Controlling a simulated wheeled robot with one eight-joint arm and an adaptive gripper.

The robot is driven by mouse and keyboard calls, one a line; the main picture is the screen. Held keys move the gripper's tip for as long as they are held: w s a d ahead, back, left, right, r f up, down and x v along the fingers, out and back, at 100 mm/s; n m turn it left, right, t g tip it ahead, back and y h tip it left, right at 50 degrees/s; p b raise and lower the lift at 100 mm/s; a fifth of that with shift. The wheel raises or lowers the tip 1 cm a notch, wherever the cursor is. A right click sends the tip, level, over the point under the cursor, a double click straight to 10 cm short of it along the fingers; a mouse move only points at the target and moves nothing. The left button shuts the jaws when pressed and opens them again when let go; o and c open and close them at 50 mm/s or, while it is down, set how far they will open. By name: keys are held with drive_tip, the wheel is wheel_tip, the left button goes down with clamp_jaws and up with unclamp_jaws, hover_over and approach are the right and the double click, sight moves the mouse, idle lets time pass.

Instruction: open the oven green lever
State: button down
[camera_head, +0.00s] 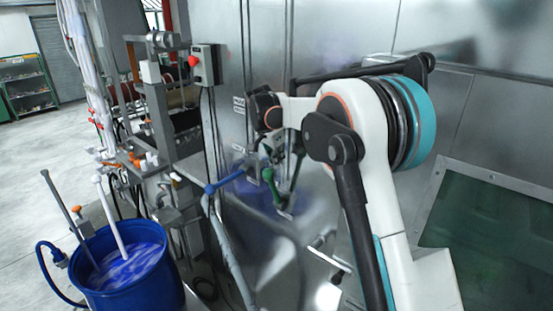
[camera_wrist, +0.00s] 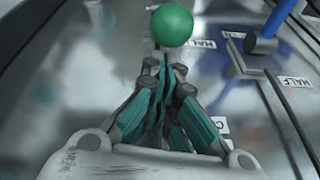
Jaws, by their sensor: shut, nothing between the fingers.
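The green lever's round knob (camera_wrist: 172,25) is at the top middle of the wrist view, just past my fingertips. Its rod is hidden behind the fingers. In the head view the green lever (camera_head: 268,176) is low on the steel oven front, partly crowded by my arm. My gripper (camera_wrist: 163,56) is shut and empty, its teal-padded fingers together and pointing at the knob. I cannot tell whether the fingertips touch the knob or its rod.
A blue lever (camera_head: 226,181) is left of the green one; it is at upper right in the wrist view (camera_wrist: 267,38), near labels reading HALF. A blue barrel (camera_head: 128,270) of liquid stands at lower left. A control box with a red button (camera_head: 205,65) is mounted above.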

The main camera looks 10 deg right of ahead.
drive_tip(key=shift+a, duration=0.1)
drive_tip(key=shift+s+a+f+h+b, duration=0.3)
drive_tip(key=shift+s+a+b, duration=0.25)
drive_tip(key=shift+b, duration=0.2)
drive_tip(key=s+a+f+t+h+b, duration=0.3)
drive_tip(key=a+f+b, duration=0.4)
drive_tip(key=b, duration=0.5)
drive_tip(key=s+a+f+t+h+b, duration=0.3)
drive_tip(key=s+a+f+h+b, duration=0.2)
drive_tip(key=f+b, duration=0.5)
drive_tip(key=shift+s+a+f+t+h+b, duration=0.35)
drive_tip(key=shift+s+a+b, duration=0.5)
drive_tip(key=shift+s+a, duration=0.35)
drive_tip(key=shift+d, duration=0.1)
drive_tip(key=shift+f, duration=0.1)
